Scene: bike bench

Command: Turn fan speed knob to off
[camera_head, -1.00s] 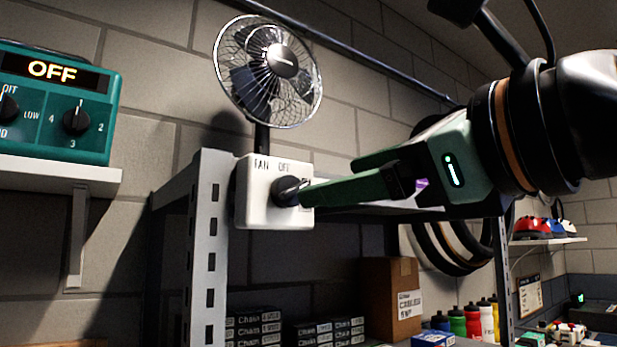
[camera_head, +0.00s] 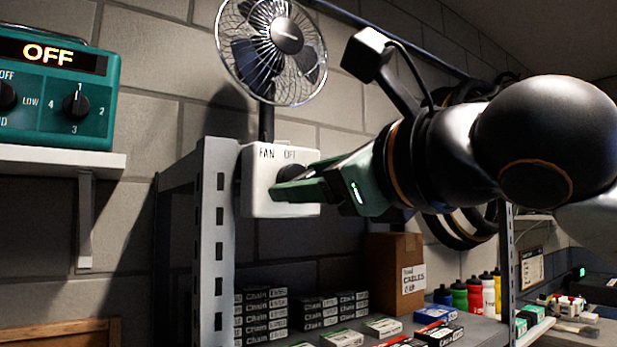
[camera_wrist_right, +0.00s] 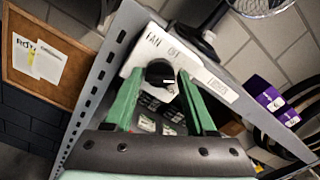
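The white fan control box (camera_head: 255,190) sits on the corner of the grey metal shelf, with "FAN" and "OFF" printed near its top. Its dark round knob (camera_head: 292,171) is partly covered by my right gripper (camera_head: 290,188). The box also shows in the right wrist view (camera_wrist_right: 136,60). There the knob (camera_wrist_right: 160,71) lies between the two green fingertips of my right gripper (camera_wrist_right: 160,80), which are spread to either side of it. I cannot make out where the knob points. The fan (camera_head: 285,38) stands above the box. My left gripper is out of view.
A teal device (camera_head: 95,139) showing "OFF" stands on a white wall shelf (camera_head: 60,161) at the left. The metal shelf upright (camera_head: 213,270) is just left of the box. Chain boxes (camera_head: 262,318), a cardboard carton (camera_head: 385,280) and bottles (camera_head: 474,290) are lower down.

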